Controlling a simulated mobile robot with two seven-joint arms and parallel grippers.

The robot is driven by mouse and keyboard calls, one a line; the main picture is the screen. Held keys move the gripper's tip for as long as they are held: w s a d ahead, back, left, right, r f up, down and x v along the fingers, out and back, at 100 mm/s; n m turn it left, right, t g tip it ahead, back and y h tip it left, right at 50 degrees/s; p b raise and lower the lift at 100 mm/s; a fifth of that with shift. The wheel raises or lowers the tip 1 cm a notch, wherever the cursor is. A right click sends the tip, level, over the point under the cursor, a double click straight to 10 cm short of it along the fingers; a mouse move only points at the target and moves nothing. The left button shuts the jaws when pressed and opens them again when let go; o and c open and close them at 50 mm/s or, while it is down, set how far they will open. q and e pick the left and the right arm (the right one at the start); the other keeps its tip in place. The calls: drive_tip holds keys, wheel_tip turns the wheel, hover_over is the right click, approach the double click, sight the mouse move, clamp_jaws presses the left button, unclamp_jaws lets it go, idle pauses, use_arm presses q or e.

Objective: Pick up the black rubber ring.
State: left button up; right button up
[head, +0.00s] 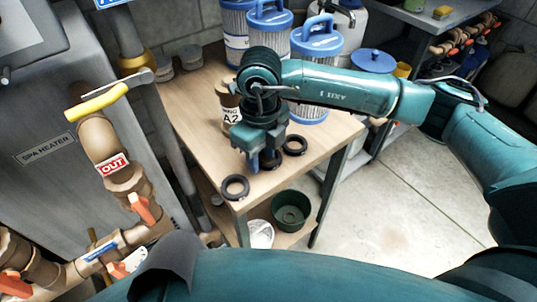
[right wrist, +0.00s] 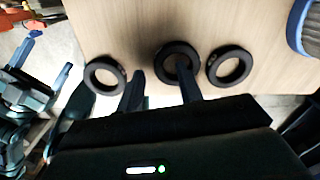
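Three black rings lie on the wooden table top near its front edge. In the right wrist view they are a left ring (right wrist: 91,82), a middle ring (right wrist: 163,54) and a right ring (right wrist: 215,74). In the head view two show clearly, one at the corner (head: 235,187) and one farther right (head: 295,145); the middle one is mostly hidden by my gripper. My right gripper (head: 264,162) is open over the middle ring, one finger over its hole and the other outside it, left. Contact cannot be told. My left gripper (right wrist: 44,62) shows open at the left of the wrist view, away from the rings.
A brown labelled jar (head: 230,118) stands close behind my right gripper. Blue-capped filter cartridges (head: 317,45) stand at the table's back. A dark green bowl (head: 291,210) sits on the lower shelf. Pipes with valves (head: 97,135) are at left. Floor at right is clear.

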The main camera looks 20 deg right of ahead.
drive_tip(key=shift+f, duration=0.45)
drive_tip(key=shift+c, duration=0.2)
clamp_jaws()
